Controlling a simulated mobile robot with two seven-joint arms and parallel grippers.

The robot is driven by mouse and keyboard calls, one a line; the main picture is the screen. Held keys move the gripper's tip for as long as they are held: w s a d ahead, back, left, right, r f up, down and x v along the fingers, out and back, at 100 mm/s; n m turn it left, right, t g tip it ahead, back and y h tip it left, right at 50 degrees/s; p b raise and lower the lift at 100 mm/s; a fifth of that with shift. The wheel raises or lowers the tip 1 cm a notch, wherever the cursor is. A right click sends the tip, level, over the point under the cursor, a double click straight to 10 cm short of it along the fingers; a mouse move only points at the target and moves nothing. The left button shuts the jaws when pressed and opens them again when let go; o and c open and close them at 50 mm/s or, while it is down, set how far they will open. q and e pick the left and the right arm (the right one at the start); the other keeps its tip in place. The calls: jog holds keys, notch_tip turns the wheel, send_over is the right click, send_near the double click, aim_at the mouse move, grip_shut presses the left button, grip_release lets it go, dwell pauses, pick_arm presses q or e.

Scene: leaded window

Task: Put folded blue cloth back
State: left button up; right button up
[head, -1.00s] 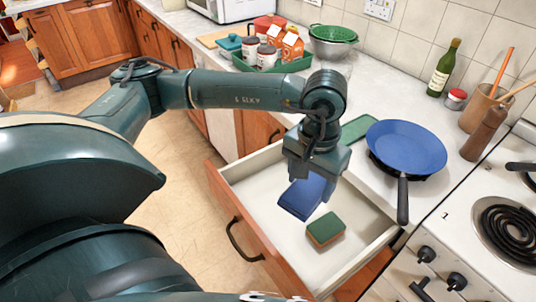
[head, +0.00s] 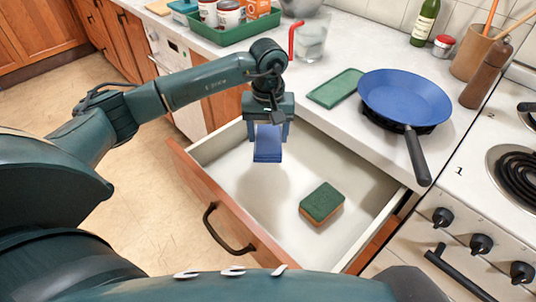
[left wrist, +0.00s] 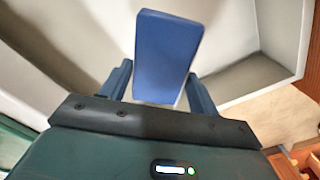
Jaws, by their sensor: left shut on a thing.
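The folded blue cloth (head: 267,146) is a small flat blue block, held by my left gripper (head: 268,130) over the open drawer (head: 225,180). It hangs below the fingers, toward the drawer's far left part, with a shadow on the drawer floor. In the left wrist view the cloth (left wrist: 168,55) stands out between the two fingers (left wrist: 160,88), with the pale drawer interior behind it. The gripper is shut on the cloth. My right gripper is not in view.
A green and orange sponge (head: 322,203) lies in the drawer. The stove (head: 480,200) is at right.

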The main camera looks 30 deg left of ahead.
aim_at(268, 135)
pick_arm(q)
jog(key=shift+f, duration=3.45)
jog(key=shift+f, duration=0.1)
jog(key=shift+f, duration=0.15)
jog(key=o, duration=0.9)
jog(key=shift+o, duration=0.2)
notch_tip(268, 135, up, 13)
jog(key=shift+f, duration=0.2)
